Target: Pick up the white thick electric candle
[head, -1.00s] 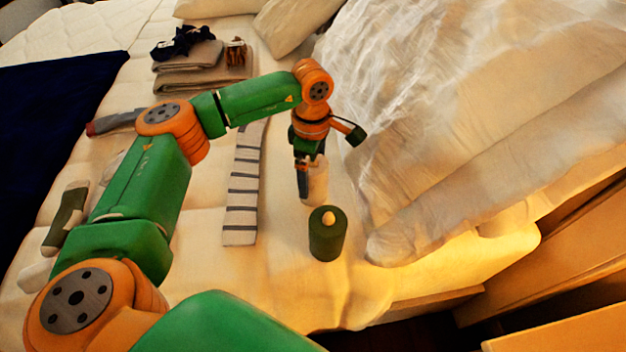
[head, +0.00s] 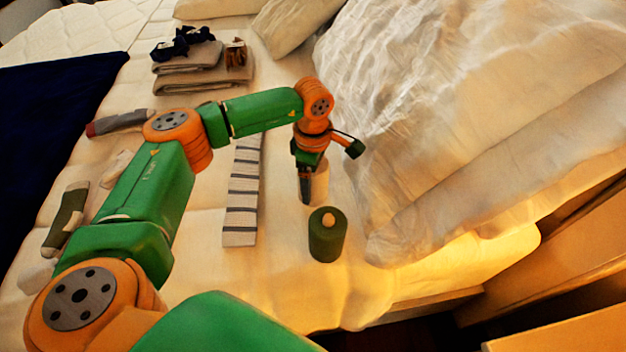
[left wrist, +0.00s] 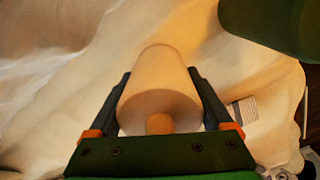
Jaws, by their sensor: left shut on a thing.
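The white thick electric candle (left wrist: 158,88) sits between the two fingers of my left gripper (left wrist: 165,95) in the left wrist view, with its flame tip toward the palm. In the head view the candle (head: 320,184) shows as a pale cylinder, partly hidden behind the left gripper (head: 308,185). The gripper points down and is shut on the candle, which is on or just above the bed; I cannot tell which. A dark green candle (head: 327,235) with a pale flame tip stands upright in front of it. My right gripper is not in view.
Folded beige cloths (head: 195,68) with dark items on top lie at the back. A large white pillow (head: 470,110) rises on the right. A green-grey sock (head: 66,218) lies at the left.

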